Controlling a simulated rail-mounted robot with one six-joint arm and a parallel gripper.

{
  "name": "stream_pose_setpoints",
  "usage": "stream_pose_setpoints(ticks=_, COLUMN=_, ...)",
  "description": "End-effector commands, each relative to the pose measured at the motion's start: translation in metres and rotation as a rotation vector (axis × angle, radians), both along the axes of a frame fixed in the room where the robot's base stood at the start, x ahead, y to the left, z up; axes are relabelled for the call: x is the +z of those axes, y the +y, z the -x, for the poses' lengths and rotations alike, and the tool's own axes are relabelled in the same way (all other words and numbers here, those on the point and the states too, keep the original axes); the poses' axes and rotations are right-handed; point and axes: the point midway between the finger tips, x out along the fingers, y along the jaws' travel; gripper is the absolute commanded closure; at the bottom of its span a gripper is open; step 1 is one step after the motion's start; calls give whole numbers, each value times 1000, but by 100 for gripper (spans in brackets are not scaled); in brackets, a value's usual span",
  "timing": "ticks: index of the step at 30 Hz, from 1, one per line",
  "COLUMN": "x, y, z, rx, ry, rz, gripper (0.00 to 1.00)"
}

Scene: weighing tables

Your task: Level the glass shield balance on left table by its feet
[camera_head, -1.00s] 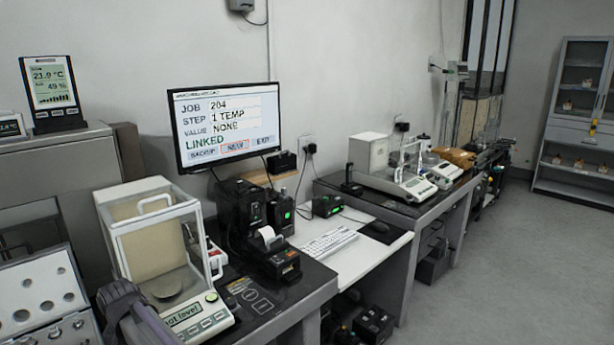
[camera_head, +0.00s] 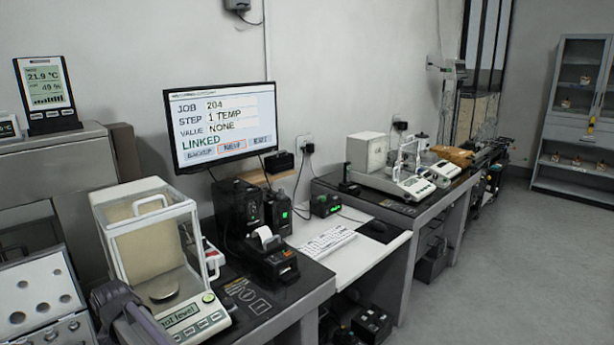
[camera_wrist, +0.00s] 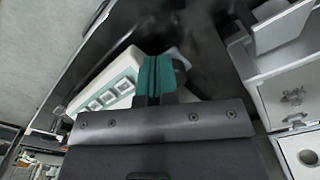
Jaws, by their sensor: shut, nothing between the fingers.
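The glass shield balance (camera_head: 150,225) stands on the left table (camera_head: 290,290), with a clear box shield, a round pan (camera_head: 163,288) and a front panel. Its display (camera_head: 182,313) reads "not level". My arm reaches in at the lower left, in front of the balance, and its end is cut off there. In the wrist view, my gripper (camera_wrist: 160,78) has its green-padded fingers shut together with nothing between them. The balance's pale front panel (camera_wrist: 112,88) with its keys lies just beyond and left of the fingers. The balance's feet cannot be made out.
A weight case (camera_head: 40,290) stands left of the balance, close to my arm. A small printer (camera_head: 270,255) stands to the right. A monitor (camera_head: 220,125) reads "JOB 204, STEP 1 TEMP, VALUE NONE, LINKED". Another balance (camera_head: 395,180) stands on the far table.

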Motion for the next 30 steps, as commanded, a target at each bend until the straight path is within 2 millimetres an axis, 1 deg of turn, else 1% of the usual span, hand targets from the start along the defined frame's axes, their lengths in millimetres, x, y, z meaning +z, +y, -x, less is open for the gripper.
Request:
stream_pose_setpoints(ticks=1, x=-5, y=11, z=5, rx=15, ry=8, rz=-16, gripper=100)
stream_pose_setpoints(ticks=2, x=-5, y=11, z=5, rx=15, ry=8, rz=-17, gripper=100)
stream_pose_setpoints(ticks=11, x=-5, y=11, z=4, rx=14, ry=7, rz=-17, gripper=100)
stream_pose_setpoints(ticks=20, x=-5, y=10, z=14, rx=14, ry=9, rz=-14, gripper=100)
stream_pose_setpoints(ticks=23, x=2, y=9, z=14, rx=14, ry=10, rz=-13, gripper=100)
stream_pose_setpoints(ticks=30, x=44, y=8, z=13, rx=12, ry=7, rz=-13, gripper=100)
